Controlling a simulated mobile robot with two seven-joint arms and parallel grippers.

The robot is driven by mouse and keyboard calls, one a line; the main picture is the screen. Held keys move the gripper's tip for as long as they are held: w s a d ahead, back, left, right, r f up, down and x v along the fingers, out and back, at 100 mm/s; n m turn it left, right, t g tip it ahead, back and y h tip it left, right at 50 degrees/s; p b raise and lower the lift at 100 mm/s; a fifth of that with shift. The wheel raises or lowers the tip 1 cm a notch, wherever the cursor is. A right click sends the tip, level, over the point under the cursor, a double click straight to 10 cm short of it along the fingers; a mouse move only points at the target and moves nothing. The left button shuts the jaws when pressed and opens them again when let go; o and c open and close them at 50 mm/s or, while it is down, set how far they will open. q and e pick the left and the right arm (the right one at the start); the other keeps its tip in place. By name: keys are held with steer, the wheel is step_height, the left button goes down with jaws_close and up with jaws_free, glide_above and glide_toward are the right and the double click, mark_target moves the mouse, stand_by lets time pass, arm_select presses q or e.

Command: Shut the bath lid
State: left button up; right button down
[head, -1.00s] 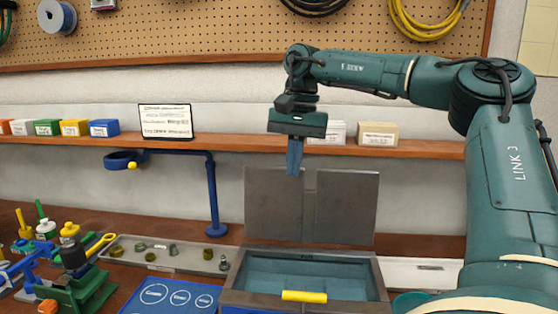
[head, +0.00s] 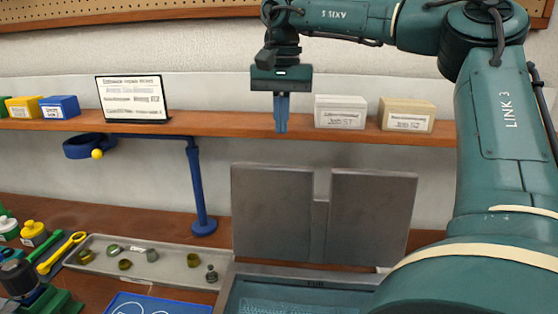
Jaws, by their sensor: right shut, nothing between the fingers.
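The bath (head: 234,284) is a grey box at the bottom centre, with a blue-grey inside; its front is cut off by the picture's lower edge. Its lid (head: 272,215) stands upright at the back of the bath, open, as a grey metal plate with a slot in its middle. My right gripper (head: 281,130) points down with its blue fingers together and empty. It is above the lid's top edge in the picture, in front of the shelf, apart from the lid. My left gripper is not in view.
A shelf (head: 222,129) with boxes and a sign (head: 133,100) runs behind. A blue stand (head: 199,190) with a ring rises left of the lid.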

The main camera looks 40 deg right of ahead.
mark_target(280, 166)
steer(key=s+a+f+p, duration=0.2)
steer(key=a+f, duration=0.1)
steer(key=f, duration=0.5)
steer(key=shift+s, duration=0.35)
steer(key=shift+a, duration=0.1)
steer(key=shift+s+a+r+t+h+b, duration=0.3)
steer(key=shift+s+a+t+h+b, duration=0.1)
steer(key=shift+t+h+b, duration=0.15)
